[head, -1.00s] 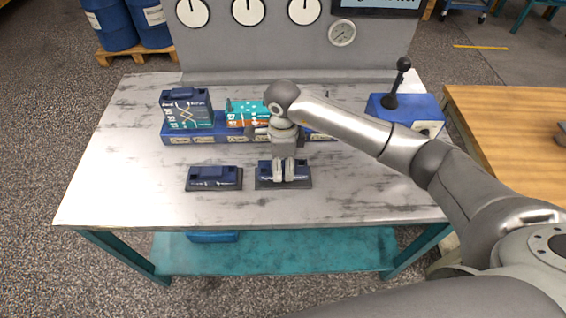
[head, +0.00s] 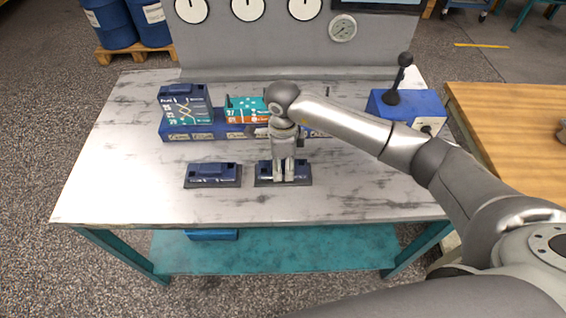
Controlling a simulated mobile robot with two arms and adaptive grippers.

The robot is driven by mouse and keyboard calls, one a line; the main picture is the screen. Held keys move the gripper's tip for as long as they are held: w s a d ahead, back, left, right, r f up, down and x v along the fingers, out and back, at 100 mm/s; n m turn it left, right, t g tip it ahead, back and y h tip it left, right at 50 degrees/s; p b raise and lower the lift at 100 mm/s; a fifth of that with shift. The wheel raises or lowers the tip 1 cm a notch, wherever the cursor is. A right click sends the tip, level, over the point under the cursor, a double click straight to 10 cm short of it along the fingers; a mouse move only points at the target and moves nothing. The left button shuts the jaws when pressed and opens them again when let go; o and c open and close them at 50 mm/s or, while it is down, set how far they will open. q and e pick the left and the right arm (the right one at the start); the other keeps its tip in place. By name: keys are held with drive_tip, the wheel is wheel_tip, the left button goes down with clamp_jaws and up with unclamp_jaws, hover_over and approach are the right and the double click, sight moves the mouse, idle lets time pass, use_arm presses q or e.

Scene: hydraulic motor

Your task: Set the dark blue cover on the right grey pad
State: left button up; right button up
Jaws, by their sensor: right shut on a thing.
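My right gripper (head: 284,177) points straight down at the right grey pad and is shut on a dark blue cover (head: 302,168). The cover lies over the right grey pad (head: 264,184), whose dark rim shows around it. It looks level and down at the pad, but I cannot tell whether it fully touches. The gripper's fingers hide the middle of the cover. A similar dark blue cover (head: 210,170) lies on the left grey pad (head: 226,184). My left gripper is not in view.
A blue joystick box (head: 420,105) stands at the back right. The table front is clear.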

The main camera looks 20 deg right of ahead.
drive_tip(key=shift+f, duration=0.3)
drive_tip(key=o, duration=1.5)
drive_tip(key=shift+f, duration=0.1)
